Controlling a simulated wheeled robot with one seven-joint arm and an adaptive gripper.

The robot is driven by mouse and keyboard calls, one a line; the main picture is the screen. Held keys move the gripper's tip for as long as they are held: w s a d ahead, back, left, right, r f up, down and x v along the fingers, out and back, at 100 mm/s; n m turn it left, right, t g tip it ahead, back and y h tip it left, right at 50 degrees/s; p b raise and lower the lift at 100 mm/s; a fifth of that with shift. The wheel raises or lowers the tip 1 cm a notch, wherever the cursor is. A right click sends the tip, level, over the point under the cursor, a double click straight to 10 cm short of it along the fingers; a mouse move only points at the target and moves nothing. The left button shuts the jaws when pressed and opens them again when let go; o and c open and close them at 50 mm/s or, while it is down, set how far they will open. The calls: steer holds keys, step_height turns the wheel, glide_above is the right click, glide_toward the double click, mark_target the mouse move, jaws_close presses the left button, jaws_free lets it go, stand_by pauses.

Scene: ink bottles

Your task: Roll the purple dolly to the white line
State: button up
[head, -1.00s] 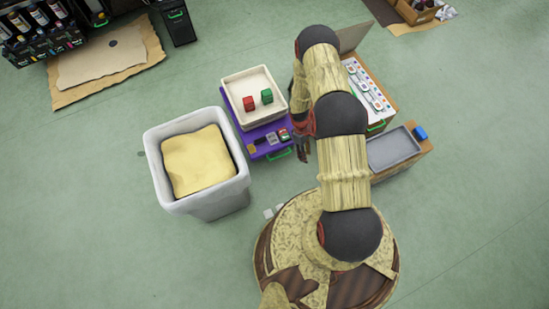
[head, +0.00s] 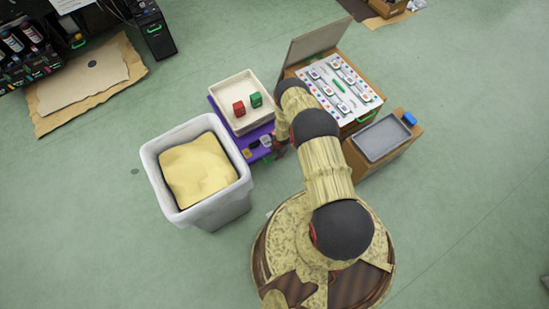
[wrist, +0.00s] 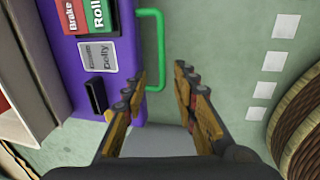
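The purple dolly (head: 259,151) stands left of my arm in the head view, bearing a cream tray. In the wrist view the dolly (wrist: 126,32) shows a red Brake panel (wrist: 72,15), a green Roll panel (wrist: 98,12), a grey Dolly label (wrist: 98,56) and a small black part (wrist: 95,96). Its green handle (wrist: 161,45) sticks out toward my gripper (wrist: 160,80). My gripper is open, with the handle's near end between the fingertips in the picture; contact cannot be told. White squares (wrist: 275,62) form a broken line on the floor to the right.
A grey bin (head: 232,205) stands close left of the dolly. A wooden cabinet (head: 362,115) and a low stand (head: 360,165) are at right. Open floor lies beyond.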

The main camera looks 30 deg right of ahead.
steer(key=f+b, duration=0.1)
steer(key=f, duration=0.1)
steer(key=f+b, duration=0.2)
steer(key=f, duration=0.1)
steer(key=w+f+b, duration=0.1)
steer(key=f, duration=0.1)
steer(key=shift+w+f+b, duration=0.1)
steer(key=shift+f+b, duration=0.1)
steer(key=shift+b, duration=0.1)
steer(key=c, duration=0.3)
steer(key=c, duration=0.4)
jaws_close()
